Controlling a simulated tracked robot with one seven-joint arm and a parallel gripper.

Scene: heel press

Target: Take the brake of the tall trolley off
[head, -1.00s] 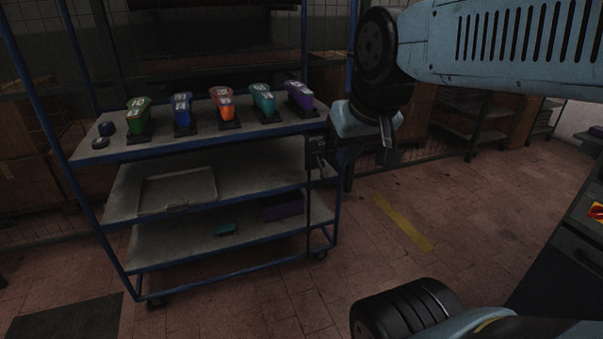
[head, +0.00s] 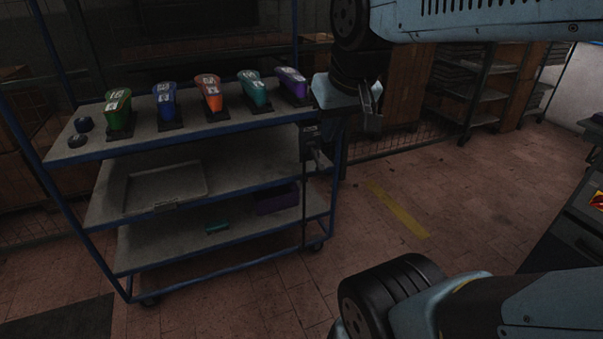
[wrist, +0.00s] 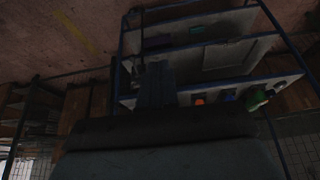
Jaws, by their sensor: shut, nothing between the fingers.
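The tall trolley (head: 200,144) has a blue frame and three grey shelves, and stands left of centre in the head view. A dark box (head: 309,132) with a small lever (head: 317,156) is fixed at its right end, level with the top shelf's edge. The lever is small and dark, and I cannot tell its exact setting. My gripper (head: 372,108) is shut and empty, to the right of the box and somewhat higher in the picture, apart from it. In the wrist view the trolley (wrist: 225,57) appears upside down, and its lever is not clear.
Several coloured shoe-like pieces, one of them orange (head: 208,90), stand on the top shelf. A grey tray (head: 165,187) lies on the middle shelf and a purple bin (head: 276,199) on the bottom one. Open floor (head: 390,215) lies right of the trolley. A dark cabinet (head: 570,240) stands far right.

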